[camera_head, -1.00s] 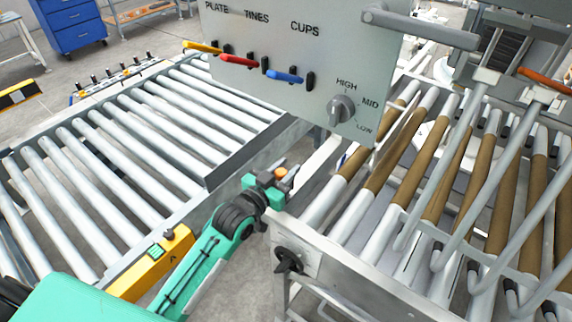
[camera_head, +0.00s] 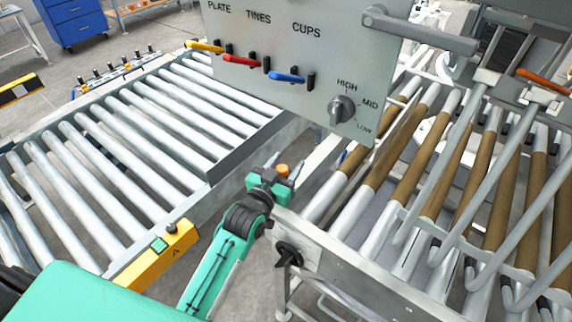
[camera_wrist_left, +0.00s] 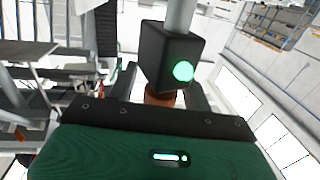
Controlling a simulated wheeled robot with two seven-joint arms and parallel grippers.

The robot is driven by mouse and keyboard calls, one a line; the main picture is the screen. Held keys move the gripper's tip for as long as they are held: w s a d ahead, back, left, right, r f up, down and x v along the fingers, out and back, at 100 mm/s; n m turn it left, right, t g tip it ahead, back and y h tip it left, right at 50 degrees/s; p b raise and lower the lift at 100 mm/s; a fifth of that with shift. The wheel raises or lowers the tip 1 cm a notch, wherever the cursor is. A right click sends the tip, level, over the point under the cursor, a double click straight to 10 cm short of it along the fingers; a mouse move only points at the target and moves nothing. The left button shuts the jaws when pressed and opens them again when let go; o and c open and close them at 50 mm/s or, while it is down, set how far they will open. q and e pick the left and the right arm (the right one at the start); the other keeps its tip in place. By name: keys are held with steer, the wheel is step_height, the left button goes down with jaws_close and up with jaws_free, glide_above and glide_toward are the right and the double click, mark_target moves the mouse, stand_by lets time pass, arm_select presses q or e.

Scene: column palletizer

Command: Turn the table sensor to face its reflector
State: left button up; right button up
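My left gripper (camera_head: 283,168) is at the near-left corner of the right conveyor table, its two fingers apart on either side of a small orange cap (camera_head: 282,169). In the left wrist view, a black sensor box (camera_wrist_left: 168,56) with a lit green round light hangs on a grey post. Below it an orange-brown cylinder (camera_wrist_left: 160,98) sits between the dark fingers of my left gripper (camera_wrist_left: 160,88), seemingly with narrow gaps at its sides. The fingers' contact with it is partly hidden. I cannot make out a reflector. My right gripper is not in view.
A grey panel (camera_head: 300,60) with yellow, red and blue levers and a HIGH/MID/LOW knob stands just beyond. Roller conveyors lie left (camera_head: 120,150) and right (camera_head: 400,160). A yellow button box (camera_head: 155,257) and a black handwheel (camera_head: 289,253) are close to my arm.

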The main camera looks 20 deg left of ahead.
arm_select(q)
steer(key=shift+s+a+f, duration=0.1)
steer(key=shift+s+f, duration=0.1)
steer(key=shift+s, duration=0.3)
steer(key=s+a+b, duration=0.2)
steer(key=s+b, duration=0.2)
steer(key=s, duration=0.8)
steer(key=shift+s+a+r+b, duration=0.15)
steer(key=shift+s+a+b, duration=0.1)
steer(key=shift+s+b, duration=0.1)
steer(key=shift+w, duration=0.1)
